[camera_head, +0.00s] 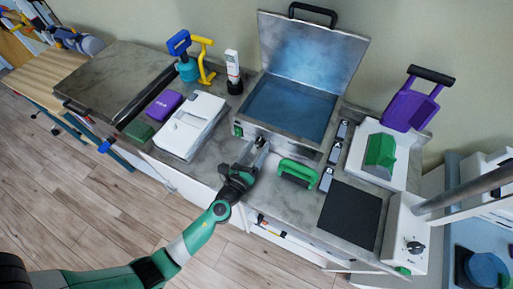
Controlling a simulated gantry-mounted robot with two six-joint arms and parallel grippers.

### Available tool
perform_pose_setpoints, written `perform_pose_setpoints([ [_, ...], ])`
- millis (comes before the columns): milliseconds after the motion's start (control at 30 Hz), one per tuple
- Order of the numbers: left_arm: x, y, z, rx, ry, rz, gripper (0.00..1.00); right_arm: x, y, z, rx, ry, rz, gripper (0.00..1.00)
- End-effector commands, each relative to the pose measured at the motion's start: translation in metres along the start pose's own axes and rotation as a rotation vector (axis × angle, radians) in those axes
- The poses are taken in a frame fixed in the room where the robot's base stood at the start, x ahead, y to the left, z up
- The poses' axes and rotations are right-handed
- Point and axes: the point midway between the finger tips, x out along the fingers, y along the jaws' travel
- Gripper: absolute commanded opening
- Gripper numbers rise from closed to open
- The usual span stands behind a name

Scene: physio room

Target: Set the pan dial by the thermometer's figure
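The steel pan (325,148) stands open on the worktop with its lid (315,50) raised and blue water (290,105) inside. A small green-lit switch (238,130) shows at the left of its front. The white thermometer (233,67) stands upright in a dark holder behind the pan's left side; its figure is too small to read. My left gripper (253,153) is at the pan's front, its fingers apart, with nothing clearly between them. No pan dial can be made out; the gripper covers part of the front. My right gripper is not in view.
A green-handled block (298,172) lies just right of my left gripper. A black mat (350,214) and a white box with a knob (414,247) are farther right. A white case (190,126) and purple box (164,104) are left. A purple holder (411,104) stands at the back right.

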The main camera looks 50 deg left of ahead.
Motion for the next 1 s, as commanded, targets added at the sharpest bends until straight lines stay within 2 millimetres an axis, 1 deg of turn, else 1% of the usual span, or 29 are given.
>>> perform_pose_setpoints([
  [33, -0.0001, 0.0000, 0.0000, 0.000, 0.000, 0.000, 0.60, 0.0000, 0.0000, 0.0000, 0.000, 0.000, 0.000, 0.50],
  [67, -0.0002, 0.0000, 0.0000, 0.000, 0.000, 0.000, 0.54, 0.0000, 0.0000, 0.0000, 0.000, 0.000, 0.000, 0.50],
  [100, -0.0002, 0.0000, 0.0000, 0.000, 0.000, 0.000, 0.47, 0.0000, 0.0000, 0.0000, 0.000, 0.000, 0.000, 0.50],
  [367, -0.0004, 0.0000, 0.0000, 0.000, 0.000, 0.000, 0.00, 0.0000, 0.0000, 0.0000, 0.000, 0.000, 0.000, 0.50],
  [767, -0.0005, 0.0002, -0.0007, -0.034, 0.000, 0.000, 0.00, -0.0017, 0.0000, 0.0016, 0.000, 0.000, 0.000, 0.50],
  [1000, -0.0005, 0.0004, -0.0014, -0.158, -0.001, -0.001, 0.00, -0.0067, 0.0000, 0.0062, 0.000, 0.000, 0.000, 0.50],
])
